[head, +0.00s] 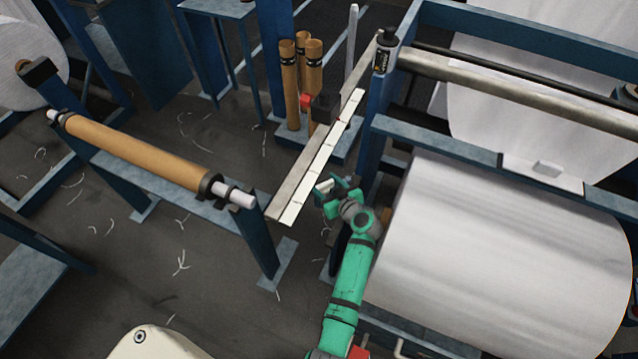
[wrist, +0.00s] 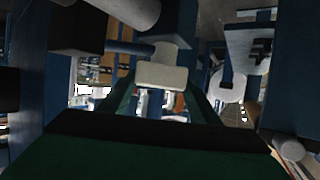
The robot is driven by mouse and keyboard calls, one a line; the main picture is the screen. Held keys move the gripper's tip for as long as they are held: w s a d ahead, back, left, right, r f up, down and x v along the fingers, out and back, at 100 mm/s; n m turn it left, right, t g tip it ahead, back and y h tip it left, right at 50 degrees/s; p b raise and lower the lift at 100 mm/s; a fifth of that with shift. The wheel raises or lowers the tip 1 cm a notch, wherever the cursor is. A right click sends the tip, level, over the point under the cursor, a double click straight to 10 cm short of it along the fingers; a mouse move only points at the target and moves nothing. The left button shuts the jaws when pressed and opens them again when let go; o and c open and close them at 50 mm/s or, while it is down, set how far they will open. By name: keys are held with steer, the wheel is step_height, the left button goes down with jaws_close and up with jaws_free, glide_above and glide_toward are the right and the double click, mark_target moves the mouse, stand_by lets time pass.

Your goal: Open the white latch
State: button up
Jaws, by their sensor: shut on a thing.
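My gripper (head: 332,190), at the end of my green arm, is beside the blue post of the loom frame, left of the big white roll. In the wrist view, my gripper (wrist: 162,92) has its two green fingers on either side of the white latch (wrist: 162,75), a small pale block with rounded corners. The fingers are shut on it.
The large white roll (head: 500,260) stands close on the right of my arm. A long pale slatted strip (head: 318,160) lies just left of and behind the gripper. A brown roller (head: 140,150) rests on a blue stand further left.

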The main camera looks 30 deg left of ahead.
steer(key=shift+d+f, duration=0.1)
stand_by(0.3)
steer(key=o, duration=1.5)
steer(key=r, duration=0.3)
steer(key=shift+s+d+r, duration=0.1)
steer(key=shift+s+r, duration=0.1)
steer(key=shift+r, duration=0.15)
steer(key=s+d+r, duration=0.1)
steer(key=s+r, duration=0.2)
steer(key=s, duration=0.1)
steer(key=s+d+r, duration=0.2)
steer(key=s+r, duration=0.1)
steer(key=s, duration=0.1)
steer(key=s+d+r, duration=0.2)
steer(key=s+r, duration=0.1)
steer(key=s, duration=0.1)
steer(key=shift+s+d+r, duration=0.15)
steer(key=shift+d+r, duration=0.05)
